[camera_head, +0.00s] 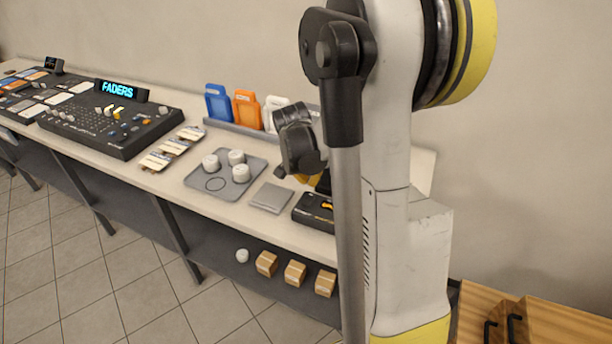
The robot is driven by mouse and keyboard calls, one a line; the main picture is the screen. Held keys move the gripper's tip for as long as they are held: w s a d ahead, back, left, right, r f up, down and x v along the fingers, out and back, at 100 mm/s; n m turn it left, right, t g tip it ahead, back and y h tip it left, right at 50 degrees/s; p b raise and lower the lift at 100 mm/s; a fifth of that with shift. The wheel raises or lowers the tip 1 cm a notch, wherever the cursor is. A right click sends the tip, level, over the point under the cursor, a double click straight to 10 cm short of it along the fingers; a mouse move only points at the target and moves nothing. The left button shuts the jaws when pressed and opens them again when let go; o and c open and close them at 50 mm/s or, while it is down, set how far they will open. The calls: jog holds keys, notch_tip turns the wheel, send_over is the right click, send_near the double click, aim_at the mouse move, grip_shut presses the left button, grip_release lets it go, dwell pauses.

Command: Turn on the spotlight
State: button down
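I cannot make out a spotlight in this view. A low black box (312,213) with a small yellow-orange part on top sits near the table's front edge, partly hidden behind my arm. It may be a control, but I cannot tell what it works. My gripper (298,157) shows as dark grey parts just left of my arm, above the back of the box and in front of the upright cases. It appears apart from the box. My arm hides part of it, and I cannot tell whether its fingers are open or shut.
The long table (203,178) holds a console (113,120) with a lit "FADERS" sign (117,89), a grey tray (215,194) with three white knobs, a flat grey plate (270,197), and blue (218,103) and orange (246,109) cases. Small boxes (295,273) lie on the shelf below.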

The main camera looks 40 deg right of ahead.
jog(key=shift+b+x, duration=0.7)
jog(key=shift+x, duration=1.65)
jog(key=shift+w+d+f+g+y, duration=0.2)
jog(key=shift+d+f+g+y, duration=0.25)
jog(key=shift+f+y, duration=0.35)
jog(key=shift+s+a+r, duration=0.1)
jog(key=shift+a+r, duration=0.1)
jog(key=shift+r, duration=0.1)
jog(key=shift+d+r+p, duration=0.1)
jog(key=shift+r+p, duration=0.35)
jog(key=shift+r, duration=0.3)
jog(key=shift+r, duration=0.3)
notch_tip(320, 180, up, 13)
jog(key=p, duration=0.5)
jog(key=shift+r+p, duration=0.2)
jog(key=shift+p, duration=0.15)
